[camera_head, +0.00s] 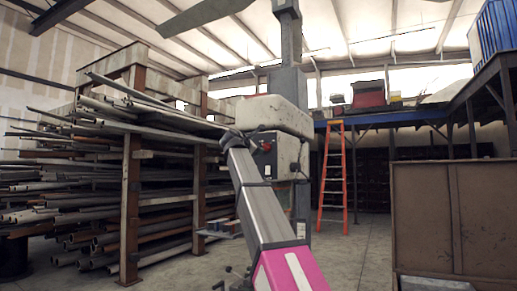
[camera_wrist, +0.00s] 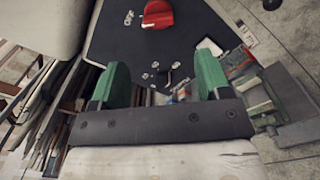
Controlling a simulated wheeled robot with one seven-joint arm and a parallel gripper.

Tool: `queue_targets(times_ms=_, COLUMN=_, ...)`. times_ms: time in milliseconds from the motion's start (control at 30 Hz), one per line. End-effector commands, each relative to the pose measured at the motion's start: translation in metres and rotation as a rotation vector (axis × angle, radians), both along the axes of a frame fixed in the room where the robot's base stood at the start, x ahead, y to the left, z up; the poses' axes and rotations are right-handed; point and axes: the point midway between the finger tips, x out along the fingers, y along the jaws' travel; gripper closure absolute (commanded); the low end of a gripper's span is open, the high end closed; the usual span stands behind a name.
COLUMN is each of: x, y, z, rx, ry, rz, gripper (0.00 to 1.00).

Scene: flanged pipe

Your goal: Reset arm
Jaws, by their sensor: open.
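My gripper (camera_wrist: 160,78) shows in the wrist view with two green fingers spread apart on a dark crossbar. It is open, and nothing is held between the fingers. Beyond the fingers is a dark panel (camera_wrist: 120,38) with a red knob-like part (camera_wrist: 158,14) and several small metal fittings. I cannot tell the exact distance from the fingertips to the panel. In the head view my arm reaches up toward a pale machine (camera_head: 275,115), and the gripper itself cannot be made out there. No flanged pipe can be clearly picked out in either view.
A tall rack (camera_head: 130,170) loaded with long pipes stands at the left, some ends sticking out. An orange ladder (camera_head: 333,180) leans on a blue-edged mezzanine behind. A brown panel (camera_head: 455,220) stands at the right. Concrete floor (camera_head: 350,255) is open between.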

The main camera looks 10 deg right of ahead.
Motion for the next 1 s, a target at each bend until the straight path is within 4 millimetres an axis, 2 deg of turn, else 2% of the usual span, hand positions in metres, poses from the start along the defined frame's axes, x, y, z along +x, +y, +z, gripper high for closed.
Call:
queue_targets(times_ms=167, x=-0.008, y=0.006, z=0.0, rx=-0.001, ry=0.0, rz=0.001, gripper=0.3)
queue_targets(times_ms=633, x=-0.008, y=0.006, z=0.0, rx=0.0, ry=0.0, rz=0.0, gripper=0.3)
queue_targets(times_ms=733, x=-0.006, y=0.005, z=-0.008, rx=0.012, ry=0.003, rz=0.002, gripper=0.3)
queue_targets(times_ms=767, x=-0.005, y=0.005, z=-0.014, rx=0.022, ry=0.004, rz=0.003, gripper=0.3)
queue_targets(times_ms=867, x=0.002, y=0.002, z=-0.049, rx=0.077, ry=0.017, rz=0.007, gripper=0.3)
queue_targets(times_ms=967, x=0.01, y=-0.003, z=-0.101, rx=0.168, ry=0.034, rz=0.008, gripper=0.3)
queue_targets(times_ms=1000, x=0.014, y=-0.004, z=-0.124, rx=0.21, ry=0.043, rz=0.007, gripper=0.3)
